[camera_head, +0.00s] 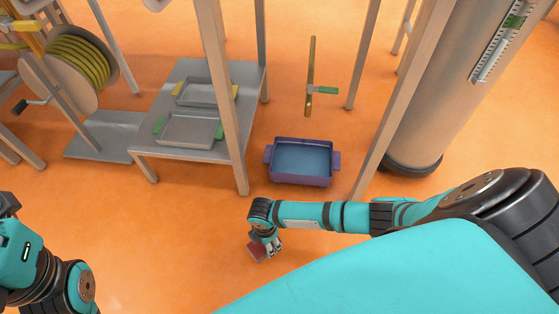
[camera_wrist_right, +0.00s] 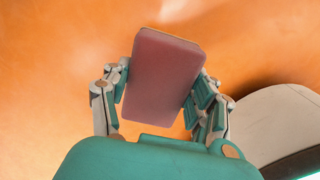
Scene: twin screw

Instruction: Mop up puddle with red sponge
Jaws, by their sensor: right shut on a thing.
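The red sponge (camera_wrist_right: 166,75) is a dull red block with rounded edges. My right gripper (camera_wrist_right: 160,98) is shut on it, with a finger against each long side. In the head view the sponge (camera_head: 257,250) shows small below my right gripper (camera_head: 267,241), over the orange floor; I cannot tell whether it touches the floor. I cannot make out a clear puddle edge on the shiny floor. In the wrist view a paler patch of floor shows beyond the sponge. My left arm is at the lower left, its gripper out of view.
A purple tub (camera_head: 302,163) with a blue-grey inside stands on the floor beyond my right arm. A grey table (camera_head: 222,142) with two trays is left of it. Posts, a column (camera_head: 437,80) and a hose reel (camera_head: 62,68) stand around. The floor left of the sponge is open.

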